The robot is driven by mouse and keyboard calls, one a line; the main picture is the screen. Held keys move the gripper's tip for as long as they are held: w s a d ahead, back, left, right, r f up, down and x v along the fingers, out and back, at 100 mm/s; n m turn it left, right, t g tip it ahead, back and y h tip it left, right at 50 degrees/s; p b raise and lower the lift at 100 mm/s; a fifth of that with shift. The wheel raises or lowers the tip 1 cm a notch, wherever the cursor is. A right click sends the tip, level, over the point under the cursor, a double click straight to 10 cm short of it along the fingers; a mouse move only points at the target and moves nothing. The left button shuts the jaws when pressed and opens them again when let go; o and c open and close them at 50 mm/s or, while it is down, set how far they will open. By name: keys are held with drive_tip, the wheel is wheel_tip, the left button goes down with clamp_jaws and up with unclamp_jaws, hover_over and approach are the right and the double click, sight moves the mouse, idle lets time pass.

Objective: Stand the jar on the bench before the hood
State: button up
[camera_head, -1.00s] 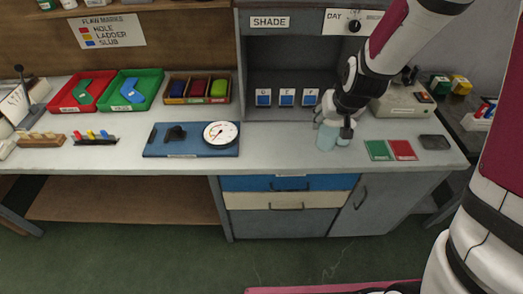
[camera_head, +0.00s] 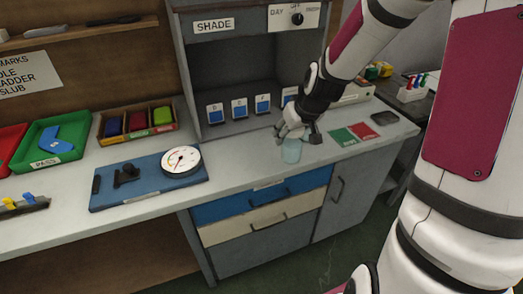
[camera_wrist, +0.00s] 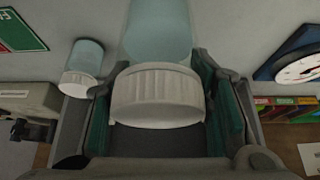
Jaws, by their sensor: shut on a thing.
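The jar (camera_head: 291,152) is pale blue and see-through. Its ribbed white lid (camera_wrist: 158,96) shows between my fingers in the wrist view. My gripper (camera_head: 291,130) is shut on the jar at the lid, from above. The jar hangs or stands upright over the bench (camera_head: 240,172), in front of the grey hood (camera_head: 235,68) marked SHADE. I cannot tell whether its base touches the bench. A second, similar jar with a white lid (camera_wrist: 84,66) stands beside it in the wrist view. My gripper hides much of this area in the head view.
A green card (camera_head: 343,137) and a red card (camera_head: 363,131) lie right of the jar. A blue board with a dial gauge (camera_head: 181,161) lies to the left. Small blue-labelled blocks (camera_head: 239,108) stand inside the hood. Bare bench lies between board and jar.

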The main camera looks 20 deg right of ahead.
drive_tip(key=shift+w+a+f+b, duration=0.3)
drive_tip(key=shift+w+a+f, duration=0.55)
drive_tip(key=shift+w+a, duration=1)
drive_tip(key=shift+w+a+f+b, duration=0.35)
drive_tip(key=shift+w+a+f, duration=0.45)
drive_tip(key=shift+w+a, duration=1.1)
drive_tip(key=shift+w+a+f+b, duration=0.3)
drive_tip(key=shift+w+a+f, duration=0.55)
drive_tip(key=shift+w+a, duration=1)
drive_tip(key=shift+w+d+f, duration=0.15)
drive_tip(key=shift+w+d, duration=0.15)
drive_tip(key=o, duration=1.3)
